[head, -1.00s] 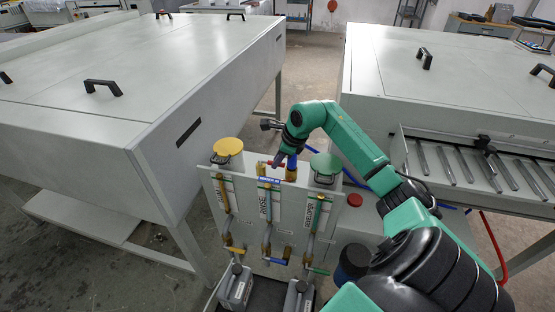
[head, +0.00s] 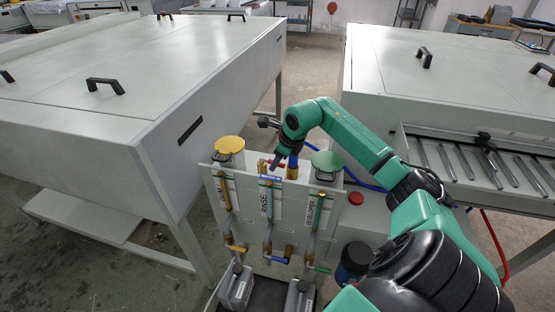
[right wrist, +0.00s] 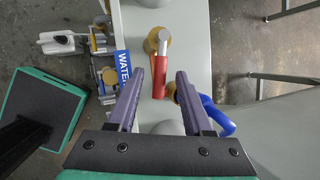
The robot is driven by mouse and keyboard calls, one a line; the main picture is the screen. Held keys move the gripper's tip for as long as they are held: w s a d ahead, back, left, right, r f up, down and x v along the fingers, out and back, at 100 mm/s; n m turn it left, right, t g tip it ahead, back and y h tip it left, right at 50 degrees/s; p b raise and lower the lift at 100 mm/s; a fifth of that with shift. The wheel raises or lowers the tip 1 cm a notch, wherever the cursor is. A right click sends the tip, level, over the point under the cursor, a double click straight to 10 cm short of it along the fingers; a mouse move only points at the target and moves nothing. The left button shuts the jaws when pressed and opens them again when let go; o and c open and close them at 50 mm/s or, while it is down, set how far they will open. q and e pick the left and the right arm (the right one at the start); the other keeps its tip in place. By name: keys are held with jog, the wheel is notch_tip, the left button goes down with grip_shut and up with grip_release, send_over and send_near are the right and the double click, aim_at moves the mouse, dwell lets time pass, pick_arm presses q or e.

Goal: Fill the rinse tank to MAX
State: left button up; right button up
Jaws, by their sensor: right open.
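The rinse sight tube (head: 269,220) stands in the middle of the grey panel (head: 247,220), beside a white RINSE label (head: 264,201). Its level is too small to read. A blue-handled valve (head: 278,259) sits at its foot. Behind the panel top is the water inlet, with a blue label (head: 271,178) reading WATER in the right wrist view (right wrist: 122,66). My right gripper (head: 279,163) is over this inlet, pointing down. In the right wrist view its open fingers (right wrist: 160,75) are either side of the red valve handle (right wrist: 160,78); contact cannot be told. My left gripper is out of view.
A yellow cap (head: 229,145) and a green cap (head: 326,160) flank the inlet. A blue hose (right wrist: 217,117) runs from it. Two grey jugs (head: 236,286) stand below the panel. A red button (head: 356,198) is to the right. Large grey machines stand on both sides.

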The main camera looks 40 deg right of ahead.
jog(key=shift+s+r, duration=0.15)
jog(key=shift+r, duration=0.25)
jog(key=b+v, duration=0.3)
jog(key=v, duration=1)
jog(key=shift+s+r, duration=0.2)
jog(key=shift+r, duration=0.1)
dwell(6.0)
